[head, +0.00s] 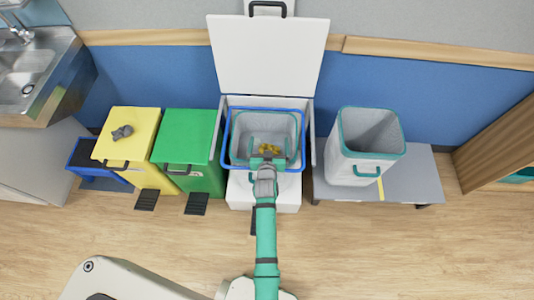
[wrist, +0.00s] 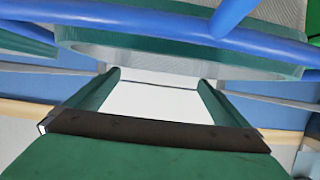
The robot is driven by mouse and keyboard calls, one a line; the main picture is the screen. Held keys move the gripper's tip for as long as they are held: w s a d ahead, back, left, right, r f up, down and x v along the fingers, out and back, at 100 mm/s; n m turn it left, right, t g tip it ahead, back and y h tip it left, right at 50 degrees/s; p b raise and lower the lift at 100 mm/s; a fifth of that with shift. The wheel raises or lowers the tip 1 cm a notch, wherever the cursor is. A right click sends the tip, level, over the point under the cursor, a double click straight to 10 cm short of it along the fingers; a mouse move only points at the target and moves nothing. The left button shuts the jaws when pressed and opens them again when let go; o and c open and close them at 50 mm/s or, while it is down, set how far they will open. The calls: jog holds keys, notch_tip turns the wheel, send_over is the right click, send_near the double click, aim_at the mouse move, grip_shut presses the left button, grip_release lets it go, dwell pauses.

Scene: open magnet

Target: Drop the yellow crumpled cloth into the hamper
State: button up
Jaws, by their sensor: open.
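The yellow crumpled cloth (head: 269,149) lies low inside a grey basket with a teal rim, set within a blue rim (head: 226,140) in the white bin with its lid up. My gripper (head: 268,161) is over the front of that opening, just in front of the cloth in the picture. In the wrist view my gripper (wrist: 160,78) has its fingers wide apart with nothing between them. The cloth does not show there. Another grey hamper with a teal rim (head: 358,167) stands upright on a bench to the right. Which container is the hamper is unclear.
The raised white lid (head: 268,60) stands behind the opening. A green bin (head: 186,137) and a yellow bin (head: 140,150), with a grey crumpled thing (head: 122,132) on its lid, are shut on the left. The grey bench (head: 425,180) is on the right. The wooden floor in front has free room.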

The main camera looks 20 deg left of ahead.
jog(key=v, duration=0.7)
jog(key=shift+a, duration=0.1)
